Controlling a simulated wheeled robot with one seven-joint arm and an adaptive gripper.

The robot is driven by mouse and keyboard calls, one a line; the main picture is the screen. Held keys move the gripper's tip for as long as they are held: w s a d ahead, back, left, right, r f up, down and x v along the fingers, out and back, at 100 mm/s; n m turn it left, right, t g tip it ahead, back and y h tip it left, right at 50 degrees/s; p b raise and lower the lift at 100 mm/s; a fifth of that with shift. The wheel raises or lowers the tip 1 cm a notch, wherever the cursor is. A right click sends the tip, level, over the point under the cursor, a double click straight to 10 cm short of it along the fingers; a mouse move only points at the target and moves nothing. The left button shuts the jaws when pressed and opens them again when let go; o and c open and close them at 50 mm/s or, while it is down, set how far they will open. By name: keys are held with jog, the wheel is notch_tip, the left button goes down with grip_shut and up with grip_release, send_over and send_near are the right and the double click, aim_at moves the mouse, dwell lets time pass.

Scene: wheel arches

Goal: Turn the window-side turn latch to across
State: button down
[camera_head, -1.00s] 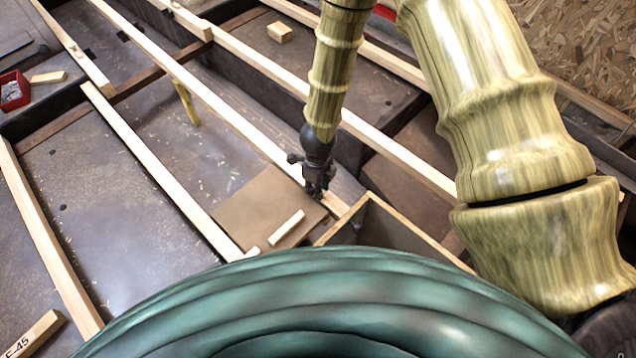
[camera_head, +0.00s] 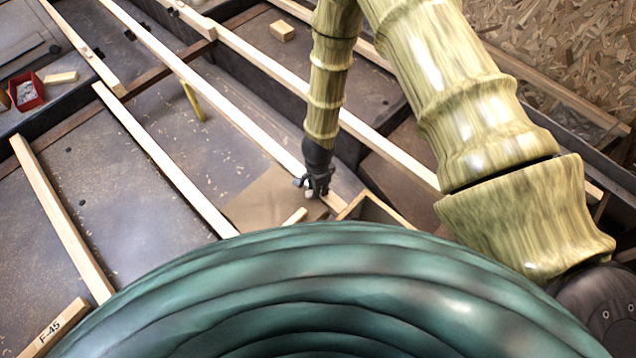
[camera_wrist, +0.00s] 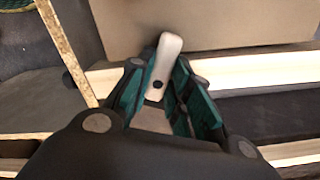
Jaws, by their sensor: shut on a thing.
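A pale turn latch (camera_wrist: 169,50) with a dark pivot dot stands between my gripper's fingers in the wrist view. My gripper (camera_wrist: 160,82) has its teal pads shut on it. The latch points up the picture, tilted slightly right, crosswise to the pale wood rail (camera_wrist: 245,67). Its upper end overlaps the edge of the brown panel (camera_wrist: 215,22); its lower end is partly hidden by the fingers. In the head view my gripper (camera_head: 317,185) is low at the rail beside the brown panel (camera_head: 258,203), with a small pale bit of the latch (camera_head: 309,194) at its tips.
An open wooden box (camera_head: 372,208) stands just right of my gripper. Pale rails and dark recesses cross the scene. A red bin (camera_head: 27,93) is far left, a block marked F-45 (camera_head: 58,328) front left.

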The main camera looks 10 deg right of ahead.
jog(key=shift+s+d+n+p, duration=0.15)
jog(key=shift+n+p, duration=0.3)
jog(key=shift+n, duration=1.85)
jog(key=c, duration=1.3)
grip_release()
jog(key=shift+r, duration=6)
